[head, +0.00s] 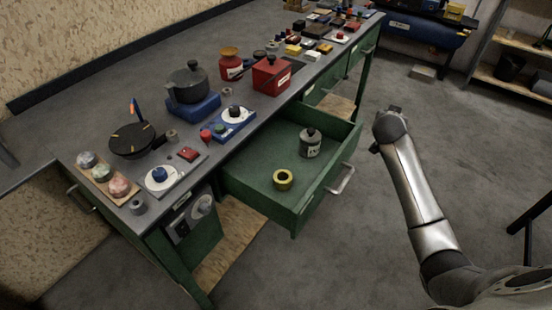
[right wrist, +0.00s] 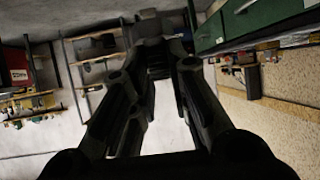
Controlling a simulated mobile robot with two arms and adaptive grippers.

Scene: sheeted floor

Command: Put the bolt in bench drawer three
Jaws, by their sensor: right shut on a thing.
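My right gripper (head: 384,130) hangs in the air to the right of the bench, apart from the open drawer. In the right wrist view its fingers (right wrist: 155,50) are closed together on a small grey thing (right wrist: 151,26) at their tips, which I take to be the bolt; its shape is mostly hidden. An open green bench drawer (head: 250,195) shows its inside; I cannot read a number on it. My left gripper is not in view.
The drawer's handle (head: 342,178) juts out over the floor. The floor to the right is largely clear.

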